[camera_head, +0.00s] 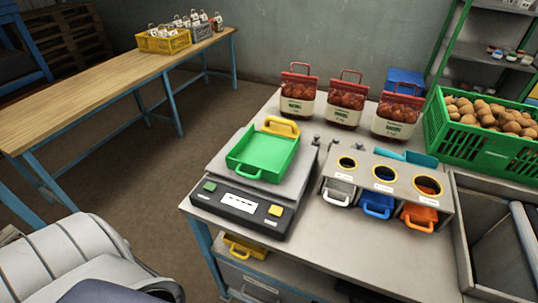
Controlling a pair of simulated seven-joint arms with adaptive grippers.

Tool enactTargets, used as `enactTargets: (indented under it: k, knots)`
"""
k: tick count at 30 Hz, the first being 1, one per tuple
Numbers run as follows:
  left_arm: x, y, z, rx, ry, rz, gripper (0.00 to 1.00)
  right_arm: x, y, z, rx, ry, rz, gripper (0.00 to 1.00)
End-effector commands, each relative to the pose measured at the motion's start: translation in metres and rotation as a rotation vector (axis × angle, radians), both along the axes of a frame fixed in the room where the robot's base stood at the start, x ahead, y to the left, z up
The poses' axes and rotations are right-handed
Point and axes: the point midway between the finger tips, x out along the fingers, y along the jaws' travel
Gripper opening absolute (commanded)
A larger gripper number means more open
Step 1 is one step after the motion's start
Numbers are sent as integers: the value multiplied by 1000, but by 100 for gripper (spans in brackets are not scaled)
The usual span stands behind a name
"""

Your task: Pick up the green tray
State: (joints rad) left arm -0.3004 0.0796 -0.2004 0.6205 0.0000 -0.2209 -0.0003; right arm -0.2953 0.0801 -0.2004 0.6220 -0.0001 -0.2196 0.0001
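The green tray (263,154) is a shallow open scoop-like tray with a small handle at its front edge. It rests on the grey plate of a weighing scale (285,182) on the near left part of the table, and it looks empty. A yellow handle or part (282,126) stands at its back edge.
Right of the scale stands a grey dispenser (362,180) with white, blue and orange drawers. Several red-topped sacks (346,103) stand behind it. A green crate (480,155) of brown produce is at right. A wooden table (95,88) is at far left.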

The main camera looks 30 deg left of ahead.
Motion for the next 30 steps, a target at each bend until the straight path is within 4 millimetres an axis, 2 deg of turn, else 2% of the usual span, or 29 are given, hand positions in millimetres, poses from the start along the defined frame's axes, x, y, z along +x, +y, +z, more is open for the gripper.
enactTargets:
  k: [15,23,30]
  knots:
    - [1,0,0,0,-1,0,60,-7,0,0,-1,8,-1,44]
    - [1,0,0,0,-1,0,30,-7,0,0,-1,8,-1,44]
    - [1,2,0,1,-3,0,30,-7,0,0,-1,8,-1,44]
